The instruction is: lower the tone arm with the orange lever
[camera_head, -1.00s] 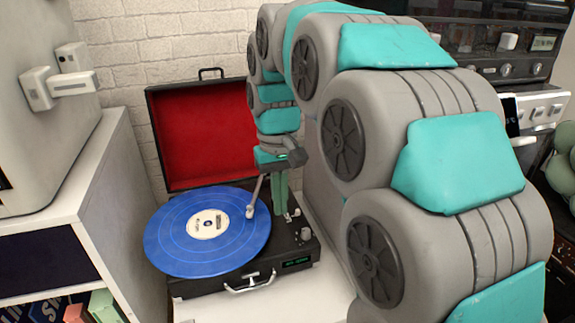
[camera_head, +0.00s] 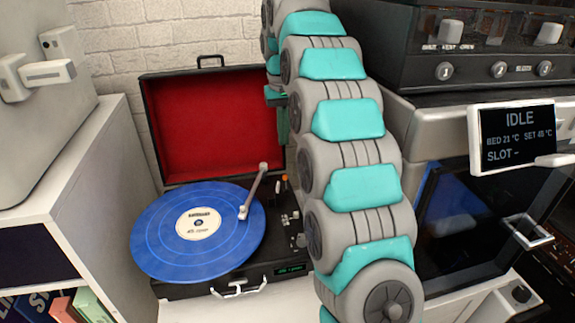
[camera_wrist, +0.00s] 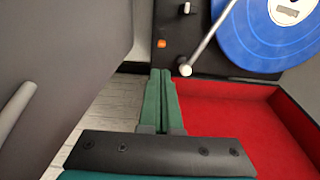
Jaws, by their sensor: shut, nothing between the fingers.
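The record player (camera_head: 180,290) stands open with a blue record (camera_head: 155,240) on it. The tone arm (camera_head: 254,190) reaches over the record's right part; I cannot tell whether its head touches the record. The small orange lever (camera_head: 284,178) is on the deck right of the tone arm's base. My gripper (camera_head: 283,130) is raised near the lid's right edge, partly hidden by my arm. In the wrist view its green fingers (camera_wrist: 161,72) are together and empty, apart from the orange lever (camera_wrist: 161,44). The tone arm (camera_wrist: 208,40) and record (camera_wrist: 250,40) also show there.
The red-lined lid (camera_head: 205,125) stands open behind the deck. A white shelf (camera_head: 75,190) is at the left. A grey machine with an "IDLE" screen (camera_head: 518,138) is at the right. In the wrist view a grey surface (camera_wrist: 50,70) fills the left side.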

